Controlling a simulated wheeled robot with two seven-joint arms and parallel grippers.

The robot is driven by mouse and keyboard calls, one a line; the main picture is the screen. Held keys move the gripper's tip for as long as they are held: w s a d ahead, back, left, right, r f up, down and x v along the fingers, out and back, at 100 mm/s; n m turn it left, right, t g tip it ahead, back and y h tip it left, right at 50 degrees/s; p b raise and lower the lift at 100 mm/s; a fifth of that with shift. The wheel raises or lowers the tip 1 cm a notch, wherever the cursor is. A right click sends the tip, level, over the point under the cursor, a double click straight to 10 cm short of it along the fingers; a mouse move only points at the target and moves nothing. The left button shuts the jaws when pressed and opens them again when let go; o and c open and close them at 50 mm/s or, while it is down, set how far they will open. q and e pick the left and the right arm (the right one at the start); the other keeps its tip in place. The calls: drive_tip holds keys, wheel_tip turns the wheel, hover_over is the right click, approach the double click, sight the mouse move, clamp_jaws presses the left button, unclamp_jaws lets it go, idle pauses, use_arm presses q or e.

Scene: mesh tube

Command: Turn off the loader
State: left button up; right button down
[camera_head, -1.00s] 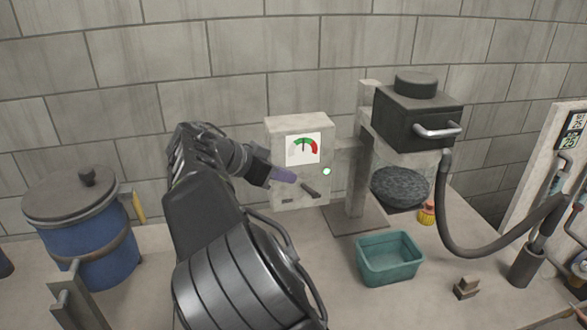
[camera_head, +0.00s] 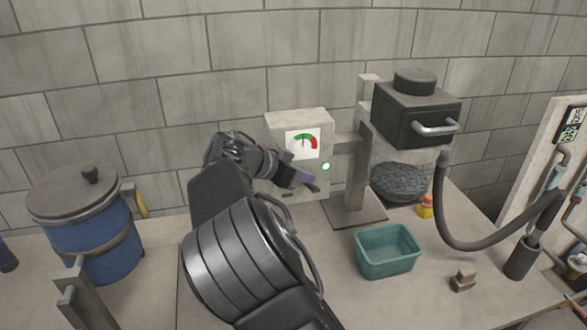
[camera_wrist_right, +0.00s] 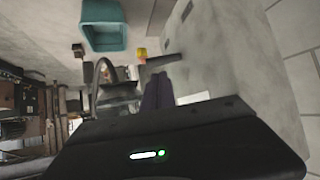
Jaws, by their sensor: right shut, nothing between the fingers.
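The loader's pale control box (camera_head: 281,123) stands against the wall. It carries a gauge (camera_head: 303,143) with a green and red arc and a lit green lamp (camera_head: 326,166). A short dark lever sticks out of the box's lower front, mostly behind my gripper in the head view; it shows in the right wrist view (camera_wrist_right: 163,60). My right gripper (camera_head: 305,179) is shut and empty, its purple fingers right beside the lever. They also show in the right wrist view (camera_wrist_right: 160,92). I cannot tell whether they touch the lever. My left gripper is out of view.
The loader's black hopper box (camera_head: 412,116) with a handle and hose stands right of the control box. A teal bin (camera_head: 388,251) sits on the bench in front. A blue lidded drum (camera_head: 88,238) stands at left. The bench's front middle is partly covered by my right arm.

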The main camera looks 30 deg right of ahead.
drive_tip(key=shift+x, duration=1.3)
drive_tip(key=shift+a+b, duration=0.3)
drive_tip(key=shift+b, duration=0.4)
drive_tip(key=a+b, duration=0.1)
drive_tip(key=b, duration=0.3)
drive_tip(key=shift+w+a, duration=0.35)
drive_tip(key=shift+a+f+b, duration=0.1)
drive_tip(key=shift+a+b, duration=0.25)
drive_tip(key=shift+a, duration=0.4)
